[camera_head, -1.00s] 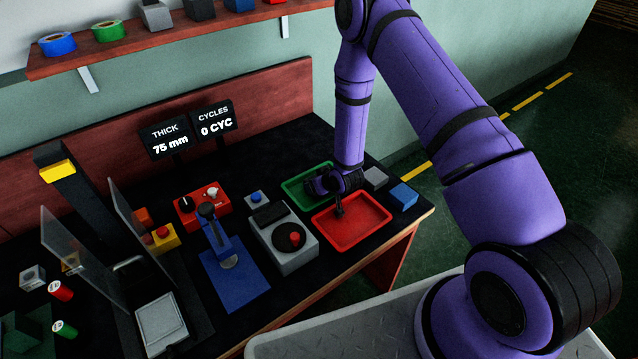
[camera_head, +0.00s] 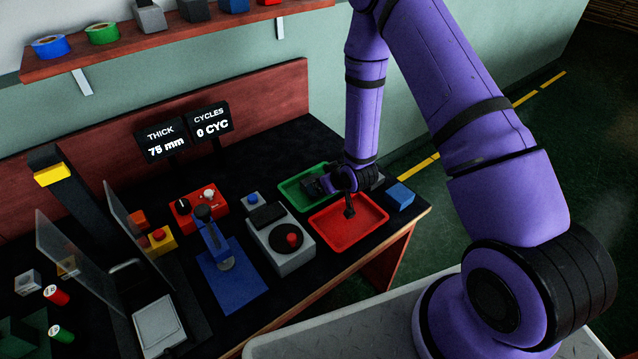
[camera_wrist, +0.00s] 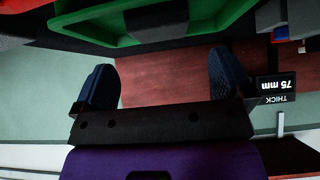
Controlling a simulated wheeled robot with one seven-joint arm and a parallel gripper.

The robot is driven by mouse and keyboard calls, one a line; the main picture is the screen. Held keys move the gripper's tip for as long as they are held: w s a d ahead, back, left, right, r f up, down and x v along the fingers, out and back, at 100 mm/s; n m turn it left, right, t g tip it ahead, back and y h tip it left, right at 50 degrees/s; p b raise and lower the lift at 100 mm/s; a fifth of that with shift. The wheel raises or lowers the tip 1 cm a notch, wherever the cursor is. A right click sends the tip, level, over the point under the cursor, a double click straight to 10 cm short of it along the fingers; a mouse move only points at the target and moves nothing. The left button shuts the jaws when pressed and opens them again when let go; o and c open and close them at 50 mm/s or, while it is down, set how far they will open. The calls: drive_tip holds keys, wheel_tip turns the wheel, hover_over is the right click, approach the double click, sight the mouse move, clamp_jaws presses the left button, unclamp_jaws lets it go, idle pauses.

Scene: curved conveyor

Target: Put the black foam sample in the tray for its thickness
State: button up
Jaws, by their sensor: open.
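The green tray (camera_head: 289,187) lies behind the red tray (camera_head: 373,232) at the table's right end. My gripper (camera_head: 335,196) is over the green tray and the red tray's back edge, pointing left. In the wrist view my gripper (camera_wrist: 163,82) is open, its two dark fingers wide apart with nothing between them. A dark block (camera_wrist: 155,20), seemingly the black foam sample, lies in the green tray (camera_wrist: 215,20) beyond the fingers. In the head view my gripper mostly hides the block. The sign (camera_head: 164,140) reads THICK 75 mm.
A blue block (camera_head: 400,195) stands right of the trays, and a grey block behind is mostly hidden. A grey machine with a round black plate (camera_head: 283,245) stands left of the red tray. A blue press (camera_head: 222,260) and a red control box (camera_head: 196,207) are farther left.

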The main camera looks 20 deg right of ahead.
drive_tip(key=s+d+r+m+g+h, duration=0.1)
drive_tip(key=s+d+r, duration=0.25)
drive_tip(key=r, duration=1.25)
drive_tip(key=s+d+r+m+h, duration=0.15)
drive_tip(key=s+r, duration=0.25)
drive_tip(key=r, duration=1.3)
drive_tip(key=s+r, duration=0.5)
drive_tip(key=s, duration=0.3)
drive_tip(key=s+r+g, duration=0.1)
drive_tip(key=s+r, duration=0.4)
drive_tip(key=s, duration=0.3)
drive_tip(key=s+r+m+g, duration=0.1)
drive_tip(key=s+r, duration=0.4)
drive_tip(key=s, duration=0.3)
drive_tip(key=shift+s+d, duration=0.15)
drive_tip(key=shift+d, duration=0.3)
drive_tip(key=shift+r, duration=0.1)
